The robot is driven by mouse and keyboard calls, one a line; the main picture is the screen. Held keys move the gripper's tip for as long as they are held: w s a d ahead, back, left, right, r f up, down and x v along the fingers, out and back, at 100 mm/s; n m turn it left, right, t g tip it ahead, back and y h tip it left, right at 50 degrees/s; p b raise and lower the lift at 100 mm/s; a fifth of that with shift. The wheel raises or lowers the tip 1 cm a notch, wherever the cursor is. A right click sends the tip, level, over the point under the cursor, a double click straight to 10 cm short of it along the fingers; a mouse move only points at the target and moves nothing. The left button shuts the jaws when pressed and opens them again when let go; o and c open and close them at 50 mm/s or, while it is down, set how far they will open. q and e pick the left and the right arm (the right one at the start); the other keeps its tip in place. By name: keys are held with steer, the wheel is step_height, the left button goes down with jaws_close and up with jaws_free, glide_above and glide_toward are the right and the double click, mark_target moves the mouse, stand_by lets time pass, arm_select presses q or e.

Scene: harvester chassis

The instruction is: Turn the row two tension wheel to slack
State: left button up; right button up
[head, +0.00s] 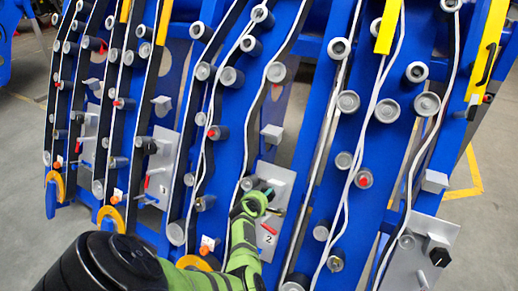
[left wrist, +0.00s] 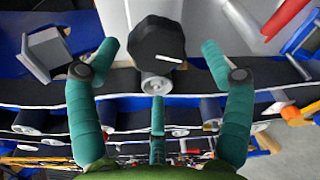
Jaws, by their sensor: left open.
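The row two tension wheel is a black round knob (left wrist: 156,50) with a white mark on its edge, seen in the left wrist view. It sits on a pale grey plate (left wrist: 200,15); in the head view this plate (head: 283,186) carries the label 2, and my gripper mostly hides the wheel there. My left gripper (head: 264,192) is open at that plate. In the left wrist view its teal fingers (left wrist: 159,47) stand on either side of the wheel, with a visible gap on each side. I cannot tell how deep they reach. My right gripper does not show.
A red lever (head: 269,228) is on the same plate, right of the wheel in the wrist view. A grey block (head: 272,133) sticks out above it. Blue rails with rollers and belts flank the plate closely. Another black knob (head: 438,255) is on a plate further right.

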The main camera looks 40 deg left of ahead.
arm_select(q)
steer(key=shift+v, duration=1.8)
steer(key=shift+a, duration=0.1)
